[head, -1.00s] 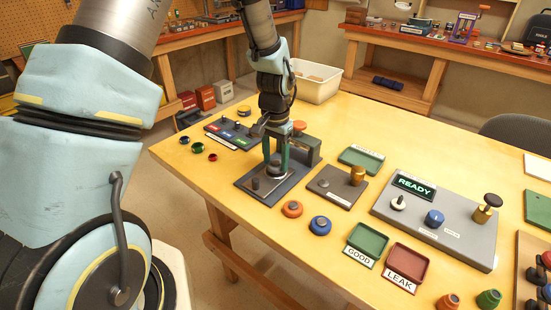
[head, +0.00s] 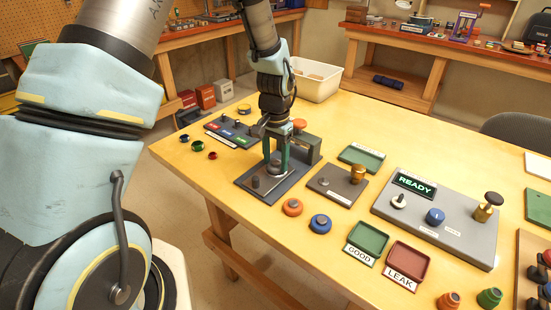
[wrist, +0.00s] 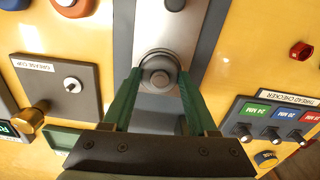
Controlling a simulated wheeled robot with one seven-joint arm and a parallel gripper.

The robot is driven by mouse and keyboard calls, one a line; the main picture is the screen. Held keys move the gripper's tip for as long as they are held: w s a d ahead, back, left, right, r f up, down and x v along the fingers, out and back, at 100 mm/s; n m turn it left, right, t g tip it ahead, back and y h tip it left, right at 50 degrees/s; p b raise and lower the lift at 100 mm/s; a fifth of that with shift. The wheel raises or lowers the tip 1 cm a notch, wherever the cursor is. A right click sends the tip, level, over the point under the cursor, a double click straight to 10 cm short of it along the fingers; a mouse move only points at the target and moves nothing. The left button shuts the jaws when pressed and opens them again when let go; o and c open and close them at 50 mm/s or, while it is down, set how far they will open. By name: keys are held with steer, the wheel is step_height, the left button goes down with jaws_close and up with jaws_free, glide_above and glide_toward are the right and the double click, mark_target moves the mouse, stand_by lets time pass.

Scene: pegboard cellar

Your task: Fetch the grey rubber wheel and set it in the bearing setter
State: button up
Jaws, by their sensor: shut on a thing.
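My gripper (head: 275,165) points down over a dark base plate (head: 245,184), which looks like the bearing setter, though I see no label on it. In the wrist view its green fingers (wrist: 159,77) are shut on a round grey wheel (wrist: 158,72), one finger on each side. The wheel is at a pale metal plate (wrist: 150,104) on the dark base; I cannot tell whether it rests fully down. In the head view the fingers partly hide the wheel. A short dark knob (head: 255,182) stands on the base in front.
A grease cup plate (wrist: 62,85) and a thread checker (wrist: 270,122) flank the base. Orange (head: 293,207) and blue (head: 320,223) round parts lie in front. The READY console (head: 440,215), GOOD tray (head: 368,238) and LEAK tray (head: 407,262) stand to the right.

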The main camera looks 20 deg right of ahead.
stand_by(0.3)
steer(key=o, duration=1.5)
steer(key=shift+o, duration=0.2)
steer(key=shift+r+p, duration=2.3)
steer(key=shift+r, duration=0.85)
